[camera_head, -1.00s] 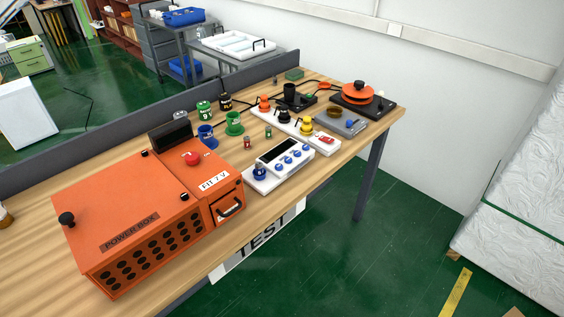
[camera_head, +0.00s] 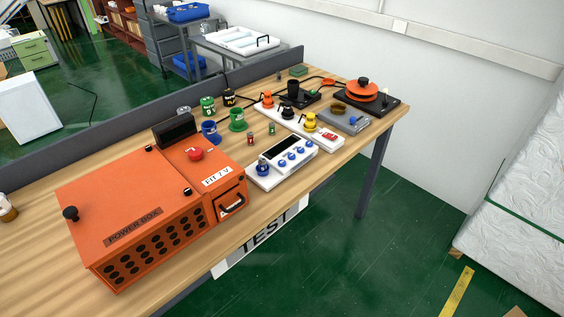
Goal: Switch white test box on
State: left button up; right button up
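The white test box (camera_head: 296,168) lies on the wooden table to the right of the orange power box. It has a dark display (camera_head: 281,154), several blue knobs along its front side, and a larger blue knob or plug (camera_head: 263,168) at its left end. Whether the display is lit is too small to tell. Neither of my grippers is in view.
The orange power box (camera_head: 135,241) fills the table's left part. Small green, blue and black caps stand nearby. A grey divider (camera_head: 100,149) borders the table.

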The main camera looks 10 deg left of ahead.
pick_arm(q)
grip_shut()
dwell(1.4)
